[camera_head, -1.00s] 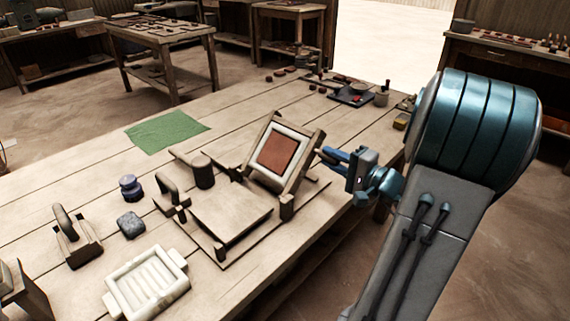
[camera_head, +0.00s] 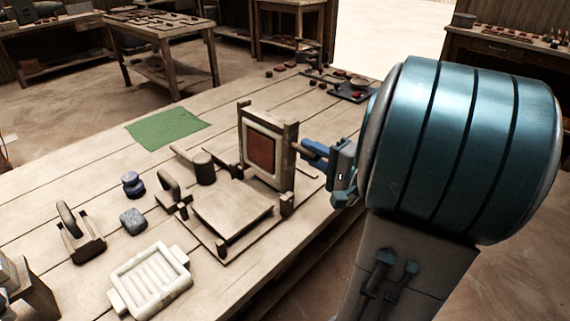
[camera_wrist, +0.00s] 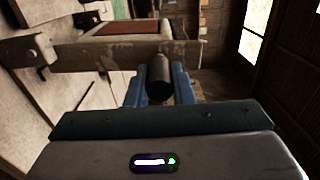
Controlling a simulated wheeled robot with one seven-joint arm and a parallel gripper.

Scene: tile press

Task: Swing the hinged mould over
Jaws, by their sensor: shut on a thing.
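The hinged mould (camera_head: 285,150) is a wooden frame with a pale inner border and a red-brown tile (camera_head: 261,152) in it. It stands nearly upright on its hinge at the right side of the press base (camera_head: 232,215). My gripper (camera_head: 312,150) is at the mould's right side, shut on its handle (camera_head: 299,148). In the wrist view the dark round handle (camera_wrist: 160,80) sits between my blue fingers (camera_wrist: 160,88), with the mould frame (camera_wrist: 110,55) just beyond. The handle's far end is hidden in the wrist view.
Left of the press are a wooden mallet (camera_head: 204,166), a handled block (camera_head: 170,190), a grey stone (camera_head: 133,221), a dark blue knob-like piece (camera_head: 132,186) and a cream slatted tray (camera_head: 150,281). A green cloth (camera_head: 168,129) lies behind. The flat press plate is clear.

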